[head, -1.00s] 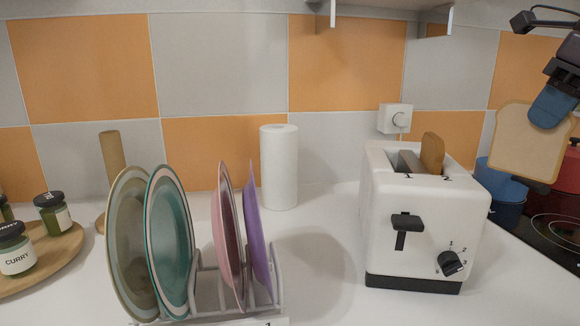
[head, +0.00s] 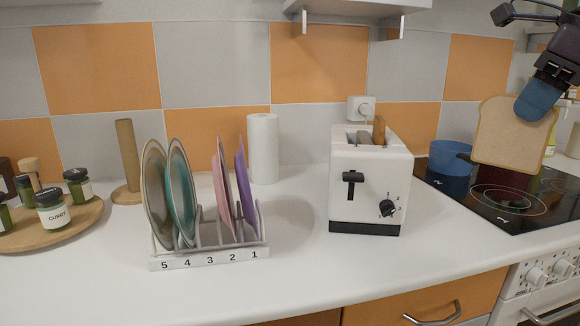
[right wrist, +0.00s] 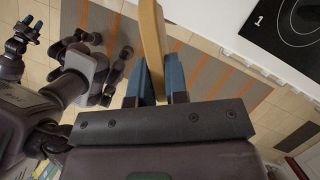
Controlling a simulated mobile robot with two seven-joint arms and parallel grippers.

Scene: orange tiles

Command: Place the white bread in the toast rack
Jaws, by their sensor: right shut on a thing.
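My right gripper (head: 529,108) is shut on the top edge of the white bread (head: 510,138), a pale slice with a brown crust. It holds the slice upright in the air at the right, over the stove side. In the right wrist view the slice (right wrist: 152,45) stands edge-on between the blue fingers. A white rack (head: 205,260) with slots numbered 5 to 1 stands on the counter at the left, holding several plates. No other rack shows. My left gripper does not show in the head view.
A black stove top (head: 515,205) with a blue pot (head: 449,157) lies at the right. A paper roll (head: 263,150) stands behind the rack. A wooden board (head: 62,238) with several jars is at the left. The counter between rack and toaster is clear.

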